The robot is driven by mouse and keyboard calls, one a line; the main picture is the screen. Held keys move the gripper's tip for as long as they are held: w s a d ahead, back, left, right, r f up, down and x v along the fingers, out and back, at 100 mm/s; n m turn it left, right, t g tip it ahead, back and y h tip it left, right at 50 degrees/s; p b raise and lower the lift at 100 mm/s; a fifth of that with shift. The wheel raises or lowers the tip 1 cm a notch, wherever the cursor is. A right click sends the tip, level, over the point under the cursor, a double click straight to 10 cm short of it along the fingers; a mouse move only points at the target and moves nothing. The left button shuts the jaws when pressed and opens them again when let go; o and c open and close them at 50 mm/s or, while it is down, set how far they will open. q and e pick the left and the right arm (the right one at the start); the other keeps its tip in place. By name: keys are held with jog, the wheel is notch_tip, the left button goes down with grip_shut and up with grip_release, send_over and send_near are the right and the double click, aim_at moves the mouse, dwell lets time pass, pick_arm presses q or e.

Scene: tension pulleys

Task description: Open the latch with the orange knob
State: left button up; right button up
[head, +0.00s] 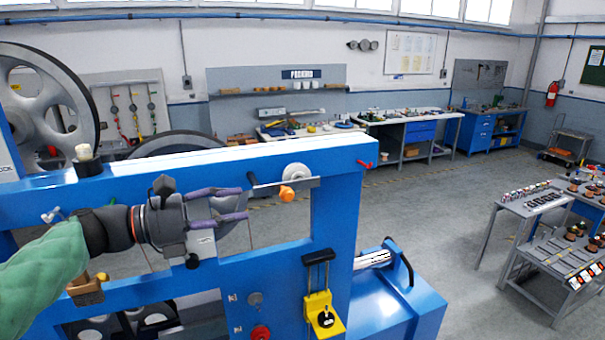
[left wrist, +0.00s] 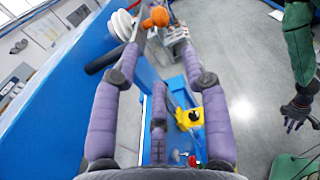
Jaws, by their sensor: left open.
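The orange knob (head: 287,193) sits on a thin grey metal latch bar (head: 308,184) on the upper beam of the blue machine frame. A white round disc (head: 296,171) is just above the knob. My right gripper (left wrist: 298,112) shows only in the left wrist view, at the right edge, far from the latch; its jaws are unclear.
The blue frame (head: 340,225) surrounds the latch, with a large grey wheel (head: 45,105) at left. A yellow bracket with a black handle (head: 322,312) stands below right. Grey tables with small parts (head: 535,198) are at far right. The floor between is clear.

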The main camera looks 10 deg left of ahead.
aim_at(280, 194)
pick_arm(q)
jog(key=x, duration=0.3)
jog(key=r+p+x, duration=0.1)
jog(key=x, duration=0.3)
jog(key=r+p+x, duration=0.1)
jog(key=x, duration=0.2)
jog(key=shift+s+d, duration=0.1)
jog(key=shift+d, duration=0.4)
